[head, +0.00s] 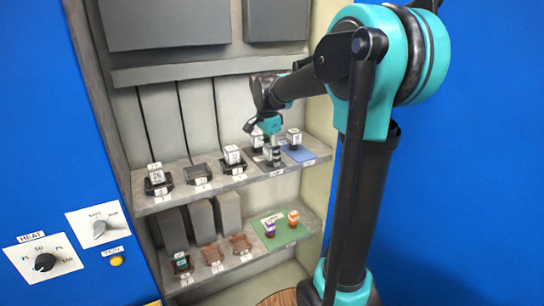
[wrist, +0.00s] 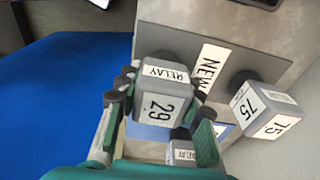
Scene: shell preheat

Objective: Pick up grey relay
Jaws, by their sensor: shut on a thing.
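The grey relay (wrist: 165,95), with white faces reading "RELAY" and "29", sits between the fingers of my gripper (wrist: 163,108) in the wrist view. The gripper is shut on it. In the head view my gripper (head: 272,152) points down at the right part of the upper shelf, and its fingers largely hide the relay. I cannot tell whether the relay is clear of the shelf. A second grey relay (wrist: 262,105), marked 75, stands to the right on the dark grey mat (wrist: 225,35) labelled "NEW". Another relay (wrist: 182,151) shows by the blue mat, partly hidden by a finger.
In the head view, a relay (head: 293,137) stands on the blue mat (head: 318,152) close right of my gripper. Sockets, some holding relays (head: 157,174), line the upper shelf. The lower shelf has brown sockets and a green mat (head: 284,239) with purple and orange pieces.

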